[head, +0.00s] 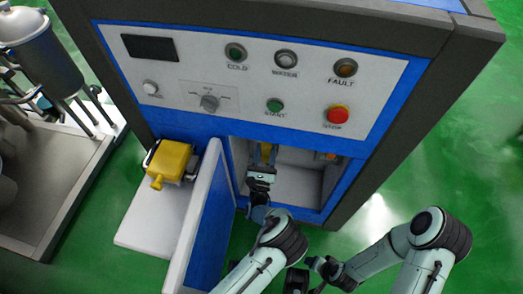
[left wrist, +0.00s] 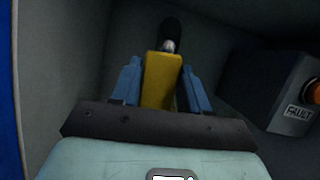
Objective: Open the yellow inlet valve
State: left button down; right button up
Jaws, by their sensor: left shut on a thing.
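The yellow inlet valve handle (head: 265,152) is inside the open lower compartment of the machine, near its left side. My left gripper (head: 262,168) reaches into the compartment and is shut on the handle. In the left wrist view the yellow handle (left wrist: 160,82) lies between the two blue fingers of the left gripper (left wrist: 162,88), with a metal stem and dark part beyond it. The handle's far end is partly hidden in the head view.
An open blue-and-white door (head: 208,215) stands just left of my left arm. A yellow object (head: 170,160) sits on a white shelf (head: 150,225) beyond it. The control panel (head: 210,100) is above.

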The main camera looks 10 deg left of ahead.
pick_arm(q)
jog(key=shift+d+f+m+h, duration=0.15)
jog(key=shift+d+m+h, duration=0.2)
jog(key=shift+m, duration=0.55)
pick_arm(e)
jog(key=shift+s+a+r, duration=0.25)
jog(key=shift+s, duration=0.2)
pick_arm(q)
jog(key=shift+h, duration=0.25)
jog(key=c, duration=0.6)
grip_release()
jog(key=shift+c, duration=0.2)
jog(key=p+v, duration=0.2)
jog(key=v, duration=1.1)
jog(key=shift+s+p, duration=0.25)
jog(key=shift+p, duration=0.15)
pick_arm(e)
jog(key=shift+g+y, duration=0.5)
jog(key=shift+g, duration=0.1)
jog(key=s+r, duration=0.1)
jog(key=s+a, duration=0.1)
jog(key=s+a+r, duration=0.1)
jog(key=shift+s+r, duration=0.35)
jog(key=shift+s, duration=0.1)
